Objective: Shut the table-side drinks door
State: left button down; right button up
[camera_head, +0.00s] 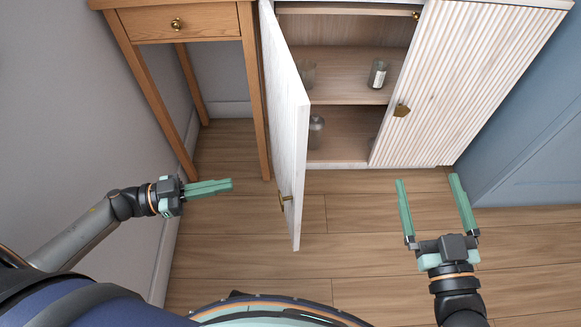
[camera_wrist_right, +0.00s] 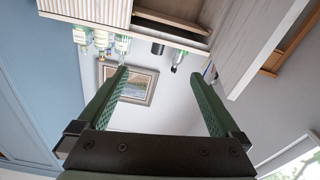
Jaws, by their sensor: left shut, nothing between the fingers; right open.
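The table-side drinks door (camera_head: 285,120) is a white ribbed door at the cabinet's left. It stands wide open, swung out toward me, with a brass handle (camera_head: 283,200) low on its left face. My left gripper (camera_head: 231,185) is shut and empty, left of the door and apart from it. My right gripper (camera_head: 428,179) is open and empty in front of the right, closed door (camera_head: 440,90), and touches nothing. In the right wrist view, the picture is upside down; the open door (camera_wrist_right: 262,40) shows at upper right, beyond the open fingers (camera_wrist_right: 160,74).
A wooden side table (camera_head: 190,22) with a drawer stands left of the cabinet. Inside the cabinet are shelves (camera_head: 340,75) with a glass jar (camera_head: 378,74) and other glassware. A blue panel (camera_head: 530,130) is at right. The floor (camera_head: 345,235) in front is clear.

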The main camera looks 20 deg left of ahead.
aim_at(296, 171)
pick_arm(q)
jog(key=b+x, duration=0.1)
jog(key=x, duration=1.1)
jog(key=shift+d+f+b, duration=0.1)
jog(key=shift+d+b, duration=0.05)
jog(key=shift+b, duration=0.25)
jog(key=shift+w+d, duration=0.3)
jog(key=shift+d, duration=0.2)
pick_arm(e)
notch_tip(296, 171, up, 11)
jog(key=s+a+n+t+y, duration=0.1)
jog(key=s+n+t+y, duration=0.1)
jog(key=n+t+y, duration=0.1)
jog(key=shift+s+f+n+t+y, duration=0.15)
jog(key=shift+s+n+t+y, duration=0.25)
jog(key=shift+y, duration=0.3)
pick_arm(q)
jog(key=shift+d, duration=0.1)
pick_arm(e)
jog(key=shift+w, duration=0.15)
